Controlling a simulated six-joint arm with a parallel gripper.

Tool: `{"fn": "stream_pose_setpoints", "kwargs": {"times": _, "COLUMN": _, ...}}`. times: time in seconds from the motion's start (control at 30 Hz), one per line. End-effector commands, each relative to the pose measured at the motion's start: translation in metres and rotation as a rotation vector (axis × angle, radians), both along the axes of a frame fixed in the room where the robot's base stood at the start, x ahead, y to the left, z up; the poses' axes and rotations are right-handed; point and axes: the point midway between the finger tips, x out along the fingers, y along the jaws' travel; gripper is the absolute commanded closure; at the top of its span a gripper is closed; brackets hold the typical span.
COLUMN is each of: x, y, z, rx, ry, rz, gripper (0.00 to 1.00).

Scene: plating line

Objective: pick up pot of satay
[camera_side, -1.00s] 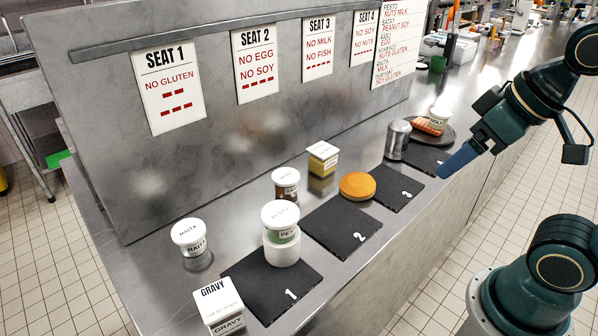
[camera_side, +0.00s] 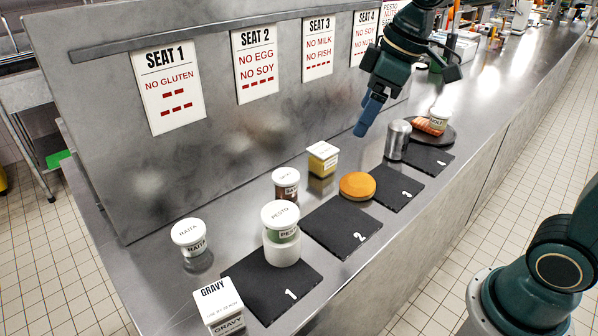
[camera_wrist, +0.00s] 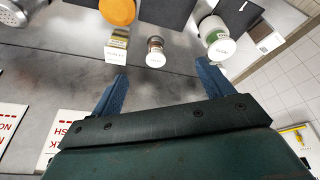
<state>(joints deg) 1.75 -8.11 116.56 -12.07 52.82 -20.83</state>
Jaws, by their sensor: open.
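The pot of satay (camera_side: 286,188) is a small jar with a white lid and brown contents, its label partly readable. It stands upright on the steel counter, behind the pesto pot (camera_side: 281,222) and left of the yellow carton (camera_side: 322,160). The satay pot also shows in the wrist view (camera_wrist: 155,54), ahead of my fingertips and roughly between them. My gripper (camera_side: 368,116) is in the air to the right of and above the satay pot, near the back panel. In the wrist view my gripper (camera_wrist: 163,72) has its two blue fingers wide apart with nothing between them.
The pesto pot stands on a white cylinder (camera_side: 283,249) on slate 1 (camera_side: 255,297). A raita pot (camera_side: 190,235) and gravy carton (camera_side: 219,305) are at left. An orange disc (camera_side: 357,185) and metal can (camera_side: 397,139) stand to the right. The upright sign panel (camera_side: 140,185) borders the back.

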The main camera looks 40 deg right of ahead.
Motion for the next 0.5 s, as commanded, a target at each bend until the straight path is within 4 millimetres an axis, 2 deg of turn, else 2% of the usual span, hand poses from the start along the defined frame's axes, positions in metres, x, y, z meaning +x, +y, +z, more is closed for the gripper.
{"fn": "stream_pose_setpoints", "kwargs": {"times": 0.1, "x": 0.028, "y": 0.003, "z": -0.009, "rx": -0.005, "ry": 0.022, "rz": 0.074, "gripper": 0.20}}
{"fn": "stream_pose_setpoints", "kwargs": {"times": 0.27, "x": 0.062, "y": 0.006, "z": -0.022, "rx": -0.010, "ry": 0.042, "rz": 0.178, "gripper": 0.20}}
{"fn": "stream_pose_setpoints", "kwargs": {"times": 0.5, "x": 0.111, "y": 0.011, "z": -0.052, "rx": -0.009, "ry": 0.069, "rz": 0.330, "gripper": 0.20}}
